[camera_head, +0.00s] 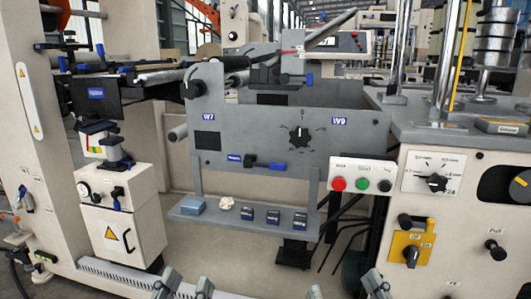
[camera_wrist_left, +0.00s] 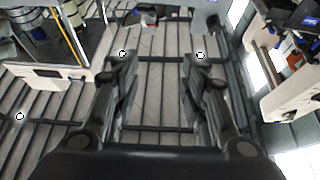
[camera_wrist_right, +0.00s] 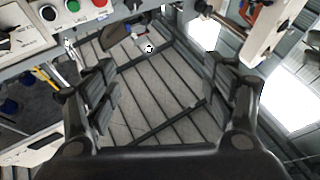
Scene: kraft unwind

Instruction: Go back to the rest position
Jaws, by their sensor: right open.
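My left gripper (camera_head: 186,287) shows at the bottom edge of the head view, left of centre, with only its fingertips in the picture. In the left wrist view the left gripper (camera_wrist_left: 161,58) has its two fingers wide apart, with nothing between them. My right gripper (camera_head: 345,289) shows at the bottom edge, right of centre, fingertips only. In the right wrist view the right gripper (camera_wrist_right: 162,85) is open and empty. Both grippers are in front of the machine and apart from it.
A grey panel (camera_head: 255,120) with a dial faces me. Below it a small shelf (camera_head: 188,212) holds a blue block, a crumpled pale piece and several dark blocks. A push-button box (camera_head: 360,178) and a yellow switch (camera_head: 408,245) are at right. A white cabinet (camera_head: 118,235) stands at left.

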